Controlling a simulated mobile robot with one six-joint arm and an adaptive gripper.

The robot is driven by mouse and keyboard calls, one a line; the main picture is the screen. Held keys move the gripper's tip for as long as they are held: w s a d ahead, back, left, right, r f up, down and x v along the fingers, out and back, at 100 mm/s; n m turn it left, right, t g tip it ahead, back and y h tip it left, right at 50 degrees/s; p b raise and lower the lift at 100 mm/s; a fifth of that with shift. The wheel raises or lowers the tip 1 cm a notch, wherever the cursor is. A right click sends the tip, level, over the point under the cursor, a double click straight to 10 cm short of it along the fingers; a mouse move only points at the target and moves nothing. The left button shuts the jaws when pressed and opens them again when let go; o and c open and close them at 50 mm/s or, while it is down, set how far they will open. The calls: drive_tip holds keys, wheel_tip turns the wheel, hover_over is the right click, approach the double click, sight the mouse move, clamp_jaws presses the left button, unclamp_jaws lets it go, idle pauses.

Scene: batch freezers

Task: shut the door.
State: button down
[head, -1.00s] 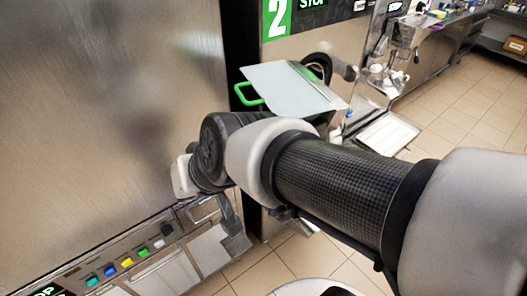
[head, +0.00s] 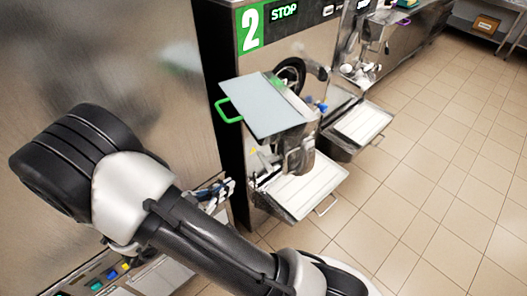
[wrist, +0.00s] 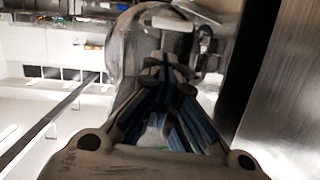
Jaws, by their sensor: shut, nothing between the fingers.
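The door is a flat pale panel (head: 268,108) with a green handle (head: 229,110) on its left edge. It stands out from the front of the machine marked 2, so it is open. My gripper (head: 228,187) is shut and empty, below and left of the door and apart from the handle in the head view. My arm partly hides the gripper there. In the wrist view the closed fingers (wrist: 168,72) point at a blurred, grey, rounded shape I cannot identify. I cannot make out the green handle in that view.
Machine 2 (head: 290,38) has a drip tray (head: 305,188) jutting out below the door. Another tray (head: 362,122) stands behind it. A large steel machine side (head: 110,60) is close at the left, with coloured buttons (head: 110,275) below. Tiled floor (head: 430,190) is free at the right.

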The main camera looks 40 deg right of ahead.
drive_tip(key=s+r+g+h, duration=0.2)
drive_tip(key=s, duration=0.3)
drive_tip(key=d, duration=1.4)
drive_tip(key=shift+w+f, duration=0.25)
drive_tip(key=shift+f, duration=0.05)
drive_tip(key=shift+d, duration=0.15)
